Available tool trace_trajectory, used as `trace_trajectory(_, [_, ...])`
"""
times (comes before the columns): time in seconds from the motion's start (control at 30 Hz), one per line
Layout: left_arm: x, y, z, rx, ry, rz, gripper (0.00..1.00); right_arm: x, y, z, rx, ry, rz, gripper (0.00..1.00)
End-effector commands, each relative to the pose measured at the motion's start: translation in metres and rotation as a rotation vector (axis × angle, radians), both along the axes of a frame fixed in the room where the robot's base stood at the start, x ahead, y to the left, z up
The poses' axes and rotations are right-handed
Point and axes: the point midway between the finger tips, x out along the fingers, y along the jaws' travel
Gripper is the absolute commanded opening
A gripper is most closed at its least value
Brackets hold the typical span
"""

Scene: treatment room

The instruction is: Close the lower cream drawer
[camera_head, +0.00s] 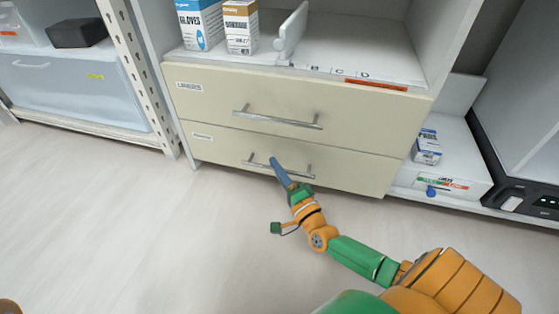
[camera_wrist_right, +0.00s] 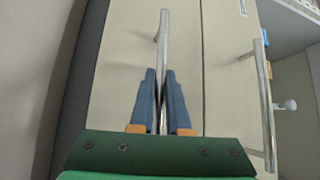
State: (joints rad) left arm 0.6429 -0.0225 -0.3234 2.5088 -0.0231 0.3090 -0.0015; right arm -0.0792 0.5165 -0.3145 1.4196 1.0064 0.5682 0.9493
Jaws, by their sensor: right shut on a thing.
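The lower cream drawer (camera_head: 228,146) is the bottom front of the cream unit, with a small white label at its left and a horizontal metal bar handle (camera_head: 297,175). Its front looks about flush with the upper drawer (camera_head: 215,95); I see no clear gap. My right gripper (camera_head: 274,161) is at the lower handle, with its blue fingers shut on the bar. In the right wrist view the fingers (camera_wrist_right: 161,75) close around the lower handle (camera_wrist_right: 164,45), hiding part of it. My left gripper is not in view.
The upper drawer's bar handle (camera_head: 277,117) sticks out just above. Boxes (camera_head: 201,25) stand on the shelf over the drawers. A blue bin (camera_head: 75,90) is at left, and a low white shelf (camera_head: 455,155) with small boxes at right. The floor (camera_head: 120,220) in front is clear.

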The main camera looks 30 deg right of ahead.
Motion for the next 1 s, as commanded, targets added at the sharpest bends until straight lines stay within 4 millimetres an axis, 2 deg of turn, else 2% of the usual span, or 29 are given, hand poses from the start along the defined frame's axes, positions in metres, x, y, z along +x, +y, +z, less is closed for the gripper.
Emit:
trace_trajectory(0.23, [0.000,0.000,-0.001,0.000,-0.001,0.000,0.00,0.000,-0.003,-0.001,0.001,0.002,-0.007,0.00])
trace_trajectory(0.27, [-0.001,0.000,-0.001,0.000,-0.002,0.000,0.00,0.000,-0.003,-0.001,0.001,0.002,-0.007,0.23])
trace_trajectory(0.33, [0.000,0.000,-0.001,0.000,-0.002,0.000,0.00,0.000,-0.003,-0.001,0.001,0.002,-0.007,0.42])
trace_trajectory(0.37, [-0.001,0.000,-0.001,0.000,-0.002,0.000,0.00,0.000,-0.003,-0.001,0.001,0.002,-0.007,0.45])
trace_trajectory(0.67, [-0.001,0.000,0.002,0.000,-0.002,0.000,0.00,-0.003,-0.003,0.000,0.000,0.002,-0.006,0.45])
trace_trajectory(0.8, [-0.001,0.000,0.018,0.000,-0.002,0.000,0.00,-0.030,-0.001,-0.001,-0.001,0.007,-0.005,0.45])
trace_trajectory(1.0, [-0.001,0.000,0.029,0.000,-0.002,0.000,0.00,-0.064,0.002,-0.008,0.001,0.004,-0.007,0.45])
